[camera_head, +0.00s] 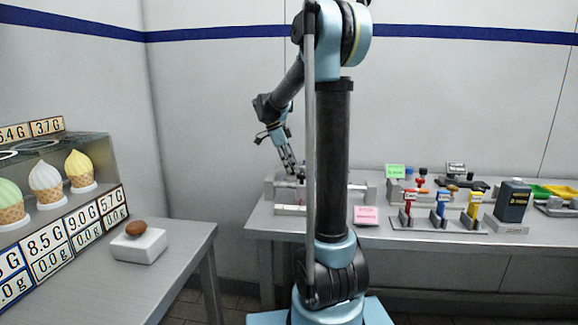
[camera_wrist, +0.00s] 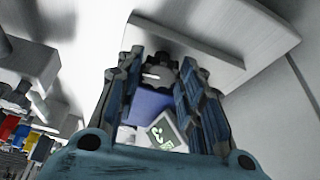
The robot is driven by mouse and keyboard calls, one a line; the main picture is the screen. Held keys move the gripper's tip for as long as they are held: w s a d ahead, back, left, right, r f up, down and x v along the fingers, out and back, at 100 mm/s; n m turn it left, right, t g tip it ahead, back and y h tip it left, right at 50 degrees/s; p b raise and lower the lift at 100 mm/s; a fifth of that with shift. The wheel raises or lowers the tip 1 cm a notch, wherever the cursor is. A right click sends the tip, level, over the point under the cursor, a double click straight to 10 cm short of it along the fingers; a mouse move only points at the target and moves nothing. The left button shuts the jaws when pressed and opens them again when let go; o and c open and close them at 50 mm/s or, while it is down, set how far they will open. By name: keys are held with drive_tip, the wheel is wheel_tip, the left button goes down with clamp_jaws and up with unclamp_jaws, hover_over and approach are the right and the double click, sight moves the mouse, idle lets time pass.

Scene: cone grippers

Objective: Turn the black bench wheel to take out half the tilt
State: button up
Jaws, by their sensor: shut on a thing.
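My gripper (camera_head: 291,166) reaches down to a grey bench fixture (camera_head: 362,190) at the left end of the back bench. In the wrist view my gripper (camera_wrist: 162,66) has its two fingers closed around a dark, knobbed part that appears to be the black bench wheel (camera_wrist: 160,74), mostly hidden between the fingertips. A blue-violet block (camera_wrist: 150,103) and a small screen with green marks (camera_wrist: 166,133) show between the fingers. In the head view the wheel is too small and covered to make out. The amount of tilt cannot be read.
Red, blue and yellow tools (camera_head: 441,208) and a dark box (camera_head: 512,202) stand to the right on the back bench. On the left are ice-cream cones (camera_head: 46,184) and a white block (camera_head: 139,247) with a brown object.

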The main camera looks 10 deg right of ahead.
drive_tip(key=shift+w, duration=0.15)
drive_tip(key=o, duration=1.1)
drive_tip(key=shift+r, duration=0.1)
drive_tip(key=v, duration=1.1)
drive_tip(key=shift+a+r, duration=0.1)
drive_tip(key=shift+r, duration=0.25)
drive_tip(key=shift+c, duration=0.2)
